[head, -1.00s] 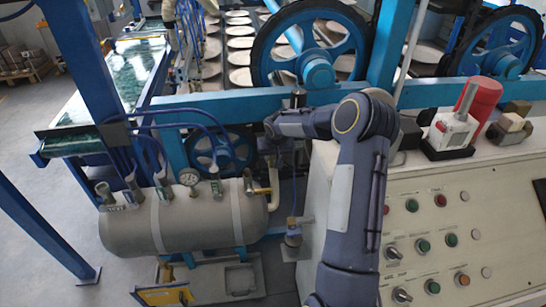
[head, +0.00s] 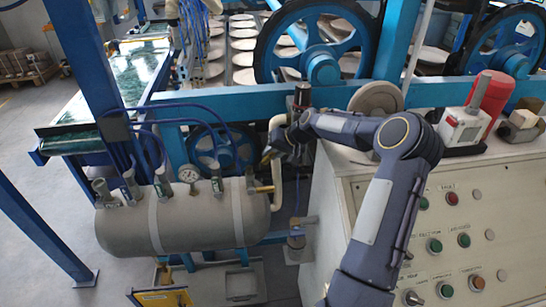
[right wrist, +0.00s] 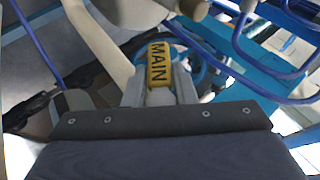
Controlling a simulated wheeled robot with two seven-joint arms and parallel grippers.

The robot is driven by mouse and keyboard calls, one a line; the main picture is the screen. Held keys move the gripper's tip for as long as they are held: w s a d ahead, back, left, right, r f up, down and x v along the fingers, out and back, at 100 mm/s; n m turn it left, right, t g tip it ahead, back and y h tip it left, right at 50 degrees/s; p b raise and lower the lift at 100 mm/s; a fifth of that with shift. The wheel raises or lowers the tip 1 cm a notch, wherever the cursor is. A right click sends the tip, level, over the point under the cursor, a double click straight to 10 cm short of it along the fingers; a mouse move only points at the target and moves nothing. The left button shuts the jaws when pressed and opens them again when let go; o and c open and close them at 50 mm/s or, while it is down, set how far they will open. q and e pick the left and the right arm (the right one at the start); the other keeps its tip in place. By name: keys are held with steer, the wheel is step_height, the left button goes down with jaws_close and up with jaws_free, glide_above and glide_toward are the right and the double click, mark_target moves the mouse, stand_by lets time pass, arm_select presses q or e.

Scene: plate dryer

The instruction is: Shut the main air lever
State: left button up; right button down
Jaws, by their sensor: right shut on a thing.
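The main air lever (right wrist: 158,66) is yellow with the word MAIN on it and shows in the right wrist view. My right gripper (right wrist: 160,95) is shut on it, with one finger on each side. In the head view my right gripper (head: 270,154) is at the right end of the grey air tank (head: 185,226), beside the bent cream pipe (head: 277,182). The lever is mostly hidden there by the gripper. My left gripper is not in view.
The tank's top carries a gauge (head: 188,175) and several small valves, with blue hoses above them. The control cabinet (head: 345,185) stands right of the gripper. A blue machine beam (head: 220,107) and a spoked wheel (head: 318,45) lie behind.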

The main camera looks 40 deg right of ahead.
stand_by(0.3)
steer(key=c, duration=1.2)
jaws_free()
steer(key=shift+c, duration=0.2)
steer(key=shift+r, duration=0.3)
step_height(320, 180, up, 2)
steer(key=shift+r+b, duration=0.2)
steer(key=shift+b, duration=0.2)
steer(key=s+a+r+b, duration=0.5)
steer(key=s+a+r, duration=0.3)
steer(key=s+r, duration=0.2)
steer(key=shift+s+a, duration=0.35)
steer(key=shift+s, duration=0.15)
